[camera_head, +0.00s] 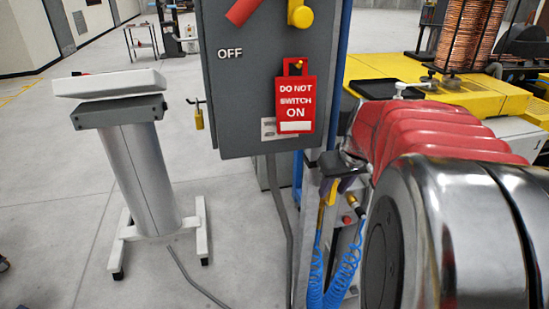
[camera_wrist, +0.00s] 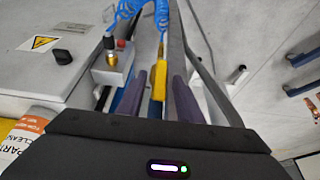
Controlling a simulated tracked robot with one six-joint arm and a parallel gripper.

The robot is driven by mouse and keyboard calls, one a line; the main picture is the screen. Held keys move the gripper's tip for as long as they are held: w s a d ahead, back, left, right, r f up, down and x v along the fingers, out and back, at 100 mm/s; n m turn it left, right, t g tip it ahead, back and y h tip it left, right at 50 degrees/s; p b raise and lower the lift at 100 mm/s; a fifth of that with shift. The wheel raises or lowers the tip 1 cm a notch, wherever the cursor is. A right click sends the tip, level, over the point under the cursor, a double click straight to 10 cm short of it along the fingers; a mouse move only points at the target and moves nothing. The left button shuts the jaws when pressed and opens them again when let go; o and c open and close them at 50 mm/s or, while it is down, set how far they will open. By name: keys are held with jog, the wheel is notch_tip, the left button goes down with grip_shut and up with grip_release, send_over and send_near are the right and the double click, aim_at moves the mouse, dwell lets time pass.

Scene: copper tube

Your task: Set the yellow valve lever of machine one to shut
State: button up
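The yellow valve lever (camera_head: 331,190) is below the grey cabinet, beside blue coiled hose. In the wrist view the yellow lever (camera_wrist: 158,82) lies lengthwise between my gripper's two purple fingers (camera_wrist: 161,92). A gap shows on each side of the lever, so the gripper appears open around it, not closed on it. In the head view my gripper (camera_head: 343,165) is dark and small, just above the lever and partly hidden by my arm. The valve body and any open or shut marking cannot be made out.
A grey cabinet (camera_head: 230,110) carries a red "DO NOT SWITCH ON" tag (camera_head: 294,100). Blue coiled hose (camera_head: 343,270) hangs under the lever. A brass fitting and red button (camera_wrist: 118,45) sit left of the fingers.

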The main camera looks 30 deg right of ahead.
jog(key=shift+c, duration=0.2)
grip_shut()
dwell(0.4)
